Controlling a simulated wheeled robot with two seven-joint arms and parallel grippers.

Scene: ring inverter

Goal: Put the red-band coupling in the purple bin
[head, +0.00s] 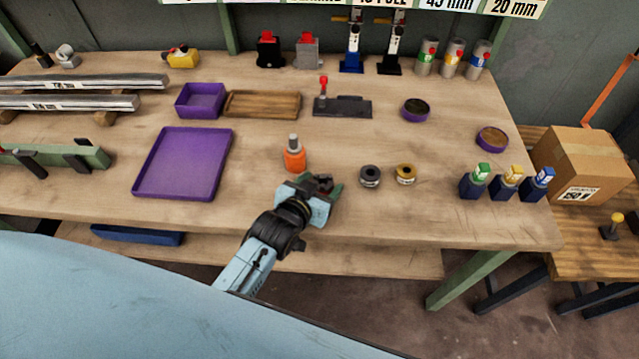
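My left gripper (324,187) is low over the front of the workbench, right of the orange bottle. A small dark, reddish thing shows at its fingertips. It may be the red-band coupling, but the gripper mostly hides it, and I cannot tell whether the fingers are shut on it. A coupling with a dark grey band (370,176) and one with a yellow band (405,175) stand right of the gripper. The purple bin (200,101) is a small square box at the back left, and it looks empty. My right gripper is not in view.
A flat purple tray (184,163) lies in front of the bin, with a wooden tray (262,104) beside it. An orange bottle (294,154) stands just behind my gripper. Small dark bottles (473,183) stand at the right front. The bench middle is fairly clear.

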